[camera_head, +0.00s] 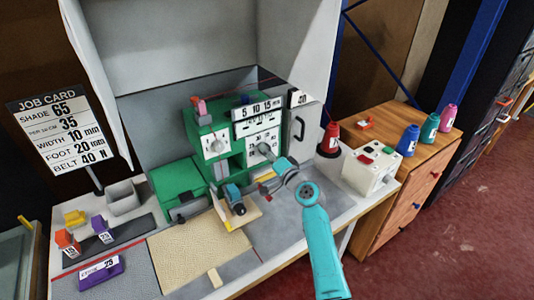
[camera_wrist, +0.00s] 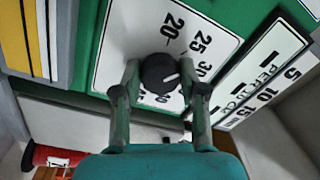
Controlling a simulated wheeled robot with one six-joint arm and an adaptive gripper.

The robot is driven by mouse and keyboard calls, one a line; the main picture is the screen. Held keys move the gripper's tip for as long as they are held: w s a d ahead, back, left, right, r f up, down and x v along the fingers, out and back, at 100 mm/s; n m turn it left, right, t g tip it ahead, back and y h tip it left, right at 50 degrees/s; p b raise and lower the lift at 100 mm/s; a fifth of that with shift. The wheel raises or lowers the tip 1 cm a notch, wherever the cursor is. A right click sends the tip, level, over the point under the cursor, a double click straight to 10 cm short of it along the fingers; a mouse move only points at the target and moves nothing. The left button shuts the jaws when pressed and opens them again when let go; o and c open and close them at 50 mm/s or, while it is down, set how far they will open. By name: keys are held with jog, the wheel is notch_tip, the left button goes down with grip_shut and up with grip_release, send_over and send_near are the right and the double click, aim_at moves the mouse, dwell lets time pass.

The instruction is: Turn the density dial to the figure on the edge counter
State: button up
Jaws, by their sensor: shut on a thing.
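The density dial is a black round knob with a white pointer mark (camera_wrist: 158,72) on a white scale plate (camera_wrist: 115,50) with figures including 20, 25 and 30. Its pointer aims right and slightly up in the wrist view, roughly toward 30; my finger hides part of the scale there. My gripper (camera_wrist: 160,80) is shut on the knob, one finger on each side. In the head view my gripper (camera_head: 268,155) is at the white front panel (camera_head: 262,136) of the green machine. A purple block (camera_head: 101,267) at the front left carries a small counter-like label, its figure too small to read surely.
A white control box (camera_head: 371,167) and red spool (camera_head: 330,140) stand right of my arm. Several coloured spools stand on the wooden cabinet (camera_head: 400,190).

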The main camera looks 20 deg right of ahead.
jog(key=shift+n, duration=0.5)
jog(key=shift+f, duration=0.1)
jog(key=o, duration=1.1)
jog(key=shift+o, duration=0.2)
jog(key=v, duration=1.2)
